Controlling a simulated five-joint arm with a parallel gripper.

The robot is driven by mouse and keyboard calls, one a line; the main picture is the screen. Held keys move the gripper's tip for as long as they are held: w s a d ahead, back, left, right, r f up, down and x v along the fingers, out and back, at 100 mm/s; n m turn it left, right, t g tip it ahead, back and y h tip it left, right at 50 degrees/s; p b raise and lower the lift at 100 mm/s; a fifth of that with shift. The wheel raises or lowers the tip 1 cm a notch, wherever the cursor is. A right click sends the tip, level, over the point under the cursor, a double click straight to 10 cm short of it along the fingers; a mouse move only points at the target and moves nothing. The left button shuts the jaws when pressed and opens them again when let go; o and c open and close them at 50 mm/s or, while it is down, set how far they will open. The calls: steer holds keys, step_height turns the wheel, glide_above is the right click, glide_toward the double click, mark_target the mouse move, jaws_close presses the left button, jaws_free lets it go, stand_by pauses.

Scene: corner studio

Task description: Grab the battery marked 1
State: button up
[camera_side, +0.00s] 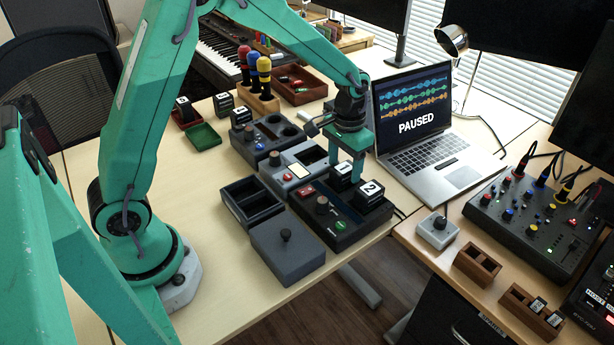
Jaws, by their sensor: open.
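The battery marked 1 (342,173) is a black block with a white top label, standing in the black device (343,238) that has a knob, a red button and a green button. The battery marked 2 (370,191) stands beside it, nearer the camera. My gripper (346,169) points down from above at the battery marked 1. Its jaws are open, with the fingers close to the top of that battery. A finger hides part of the battery, and I cannot tell whether they touch.
A grey lidded box (287,253) and an open dark box (249,202) lie left of the device. Grey control boxes (269,139) stand behind it. The laptop (425,135), showing PAUSED, is close on the right. Clear table (205,235) lies at the left.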

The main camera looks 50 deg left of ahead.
mark_target(345, 169)
steer(key=shift+f, duration=0.75)
steer(key=c, duration=1.3)
steer(key=shift+o, duration=0.2)
steer(key=shift+r, duration=0.15)
steer(key=shift+r, duration=0.55)
steer(key=r, duration=0.3)
steer(key=shift+s+d+r, duration=0.1)
steer(key=shift+d, duration=0.15)
steer(key=s+d+r, duration=0.6)
steer(key=d, duration=0.3)
steer(key=shift+s+r, duration=0.25)
steer(key=shift+s, duration=0.05)
